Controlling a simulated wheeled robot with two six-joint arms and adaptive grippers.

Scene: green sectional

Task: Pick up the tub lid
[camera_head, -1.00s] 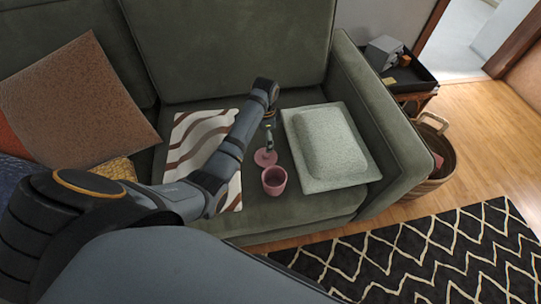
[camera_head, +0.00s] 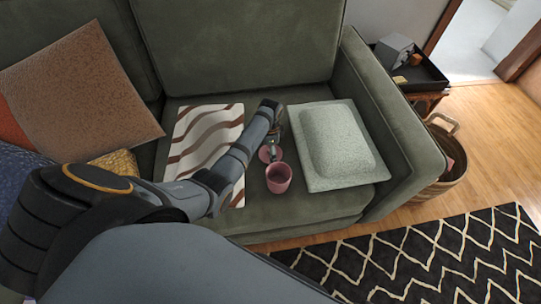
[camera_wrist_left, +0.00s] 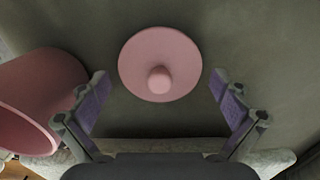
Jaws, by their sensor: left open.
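The tub lid (camera_wrist_left: 160,56) is a round pink disc with a knob, lying on the green sofa seat. In the head view the lid (camera_head: 264,154) shows only in part, behind my left gripper (camera_head: 273,152). In the left wrist view my left gripper (camera_wrist_left: 160,103) is open and empty, its two purple-padded fingers apart, with the lid's knob between and just beyond them. The pink tub (camera_wrist_left: 38,98) lies close to the left finger in that view. In the head view the tub (camera_head: 279,178) stands open just in front of the lid. My right gripper is not in view.
A striped cloth (camera_head: 203,137) lies on the seat to the left, under my left arm. A pale green cushion (camera_head: 337,143) lies to the right. The sofa's armrest (camera_head: 391,125) rises beyond it. Bare seat lies in front of the tub.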

